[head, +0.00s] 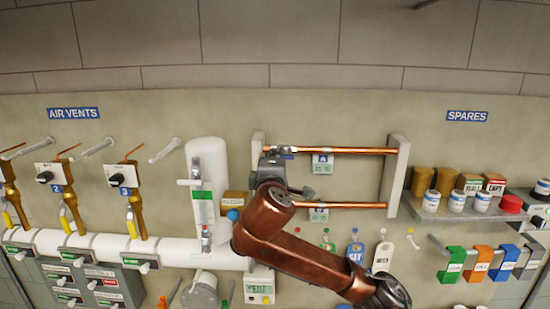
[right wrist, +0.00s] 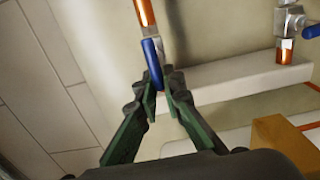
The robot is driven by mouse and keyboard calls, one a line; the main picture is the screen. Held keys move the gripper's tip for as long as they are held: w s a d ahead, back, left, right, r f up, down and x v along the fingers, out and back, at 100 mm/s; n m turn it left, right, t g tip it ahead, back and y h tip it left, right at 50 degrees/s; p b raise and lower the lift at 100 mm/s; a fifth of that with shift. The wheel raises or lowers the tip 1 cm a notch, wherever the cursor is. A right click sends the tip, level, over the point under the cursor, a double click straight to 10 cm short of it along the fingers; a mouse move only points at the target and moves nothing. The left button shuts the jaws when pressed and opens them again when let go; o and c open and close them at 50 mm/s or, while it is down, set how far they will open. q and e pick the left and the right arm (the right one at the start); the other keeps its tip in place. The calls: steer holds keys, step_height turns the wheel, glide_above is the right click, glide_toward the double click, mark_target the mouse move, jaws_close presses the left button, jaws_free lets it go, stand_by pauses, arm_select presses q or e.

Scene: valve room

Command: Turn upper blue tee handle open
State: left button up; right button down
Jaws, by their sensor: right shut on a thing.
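The upper blue tee handle (right wrist: 153,65) sits on a metal valve body at the end of a copper pipe (right wrist: 146,15) in the right wrist view. My right gripper (right wrist: 162,88) is shut on this handle, with its green and dark fingers on either side of it. In the head view my right gripper (head: 272,168) is at the left end of the upper copper pipe (head: 350,150), and its arm hides most of the valve there. A second blue handle (right wrist: 311,32) on another valve stands apart at the right of the wrist view. My left gripper does not show.
A lower copper pipe (head: 345,205) runs under the upper one, between two wall brackets. A white upright cylinder (head: 205,160) stands just left of my gripper. A shelf (head: 465,214) with jars is at the right. The wall above is clear.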

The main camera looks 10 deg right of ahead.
steer(key=shift+f, duration=0.1)
steer(key=c, duration=2)
jaws_free()
steer(key=shift+c, duration=0.2)
steer(key=v, duration=0.7)
steer(key=shift+s, duration=0.25)
steer(key=shift+a, duration=0.15)
